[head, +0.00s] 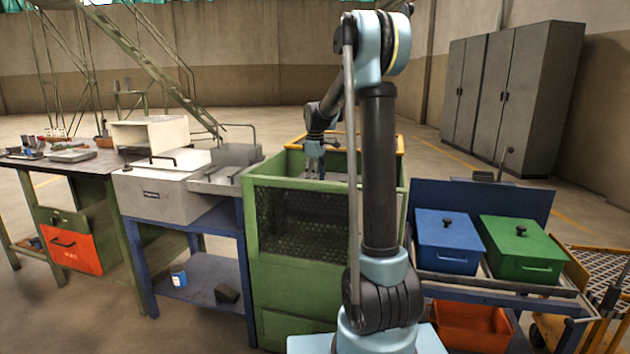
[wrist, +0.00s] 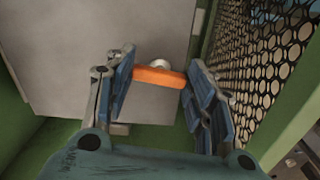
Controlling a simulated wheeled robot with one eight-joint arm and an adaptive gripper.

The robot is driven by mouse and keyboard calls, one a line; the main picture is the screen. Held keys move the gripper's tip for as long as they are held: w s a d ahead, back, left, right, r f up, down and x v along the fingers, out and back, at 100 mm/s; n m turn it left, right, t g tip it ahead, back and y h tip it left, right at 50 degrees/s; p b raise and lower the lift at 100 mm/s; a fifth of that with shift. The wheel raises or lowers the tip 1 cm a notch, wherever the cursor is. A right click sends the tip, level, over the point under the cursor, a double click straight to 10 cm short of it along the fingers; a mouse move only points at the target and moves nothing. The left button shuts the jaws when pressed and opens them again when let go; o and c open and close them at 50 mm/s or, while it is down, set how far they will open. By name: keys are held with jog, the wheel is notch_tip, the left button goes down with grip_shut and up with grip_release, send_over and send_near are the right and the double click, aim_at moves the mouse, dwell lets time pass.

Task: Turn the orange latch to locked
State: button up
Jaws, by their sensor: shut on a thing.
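The orange latch (wrist: 158,77) is a short bar that lies roughly crosswise in the wrist view, by a round metal pivot and in front of a grey panel (wrist: 95,50). My gripper (wrist: 160,84) is shut on the latch, with one blue-padded finger at each end of the bar. In the head view my gripper (head: 315,170) reaches down inside the green mesh-sided enclosure (head: 295,285). The latch is hidden there. I cannot tell the latch's locked mark from these frames.
Perforated mesh (wrist: 268,60) stands close to the right of my gripper. A grey furnace unit (head: 165,190) on a blue table stands left of the enclosure. A blue lidded box (head: 447,245) and a green lidded box (head: 522,252) stand on the right.

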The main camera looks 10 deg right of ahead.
jog(key=m, duration=0.8)
jog(key=shift+a, duration=0.1)
jog(key=m, duration=0.4)
jog(key=shift+m, duration=0.3)
jog(key=shift+a+m, duration=0.15)
jog(key=shift+m, duration=1.85)
jog(key=o, duration=1.1)
jog(key=shift+c, duration=0.2)
notch_tip(320, 180, up, 12)
